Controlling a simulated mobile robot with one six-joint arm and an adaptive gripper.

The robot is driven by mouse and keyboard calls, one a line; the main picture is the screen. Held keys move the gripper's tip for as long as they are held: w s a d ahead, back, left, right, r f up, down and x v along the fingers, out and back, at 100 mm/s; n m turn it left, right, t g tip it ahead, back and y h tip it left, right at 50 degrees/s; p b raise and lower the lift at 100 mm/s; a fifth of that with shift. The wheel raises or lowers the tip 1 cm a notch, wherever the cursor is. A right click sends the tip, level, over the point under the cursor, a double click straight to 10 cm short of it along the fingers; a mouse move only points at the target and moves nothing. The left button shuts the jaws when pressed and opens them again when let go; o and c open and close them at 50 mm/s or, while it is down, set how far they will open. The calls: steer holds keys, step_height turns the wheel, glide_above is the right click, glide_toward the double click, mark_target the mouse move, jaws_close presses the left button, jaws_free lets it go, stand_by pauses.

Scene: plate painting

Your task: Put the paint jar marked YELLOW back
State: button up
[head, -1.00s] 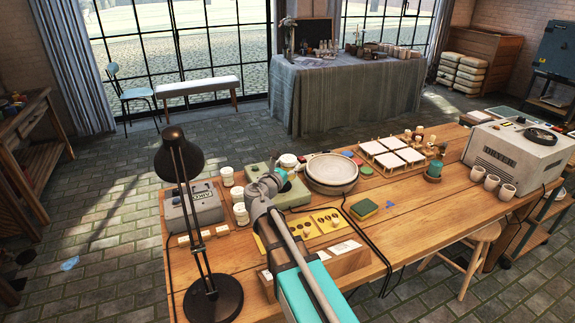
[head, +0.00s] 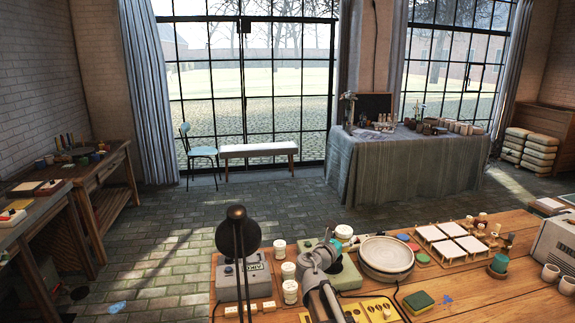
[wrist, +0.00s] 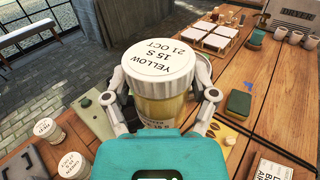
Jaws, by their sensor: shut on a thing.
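The paint jar marked YELLOW (wrist: 160,108) has a white lid reading "YELLOW 15 S 21 OCT" and a yellow body. In the wrist view my gripper (wrist: 163,98) is shut on it, one finger on each side, and holds it upright above the wooden table. Several other white-lidded jars stand at the table's left, such as one jar (head: 290,291) and another jar (head: 279,249). In the wrist view a jar (wrist: 73,166) stands at lower left.
A black lamp (head: 237,238) rises close left of my arm. A grey box (head: 238,280) stands beside the jars. A round pale basin (head: 386,257), white tiles (head: 453,242) and a green sponge (head: 419,302) are to the right. A yellow board (head: 372,310) lies in front.

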mark_target(344, 230)
steer(key=shift+r+p, duration=1.65)
steer(key=shift+r, duration=0.5)
steer(key=shift+r, duration=0.1)
step_height(344, 230, up, 17)
steer(key=p, duration=1.7)
steer(key=shift+s, duration=0.1)
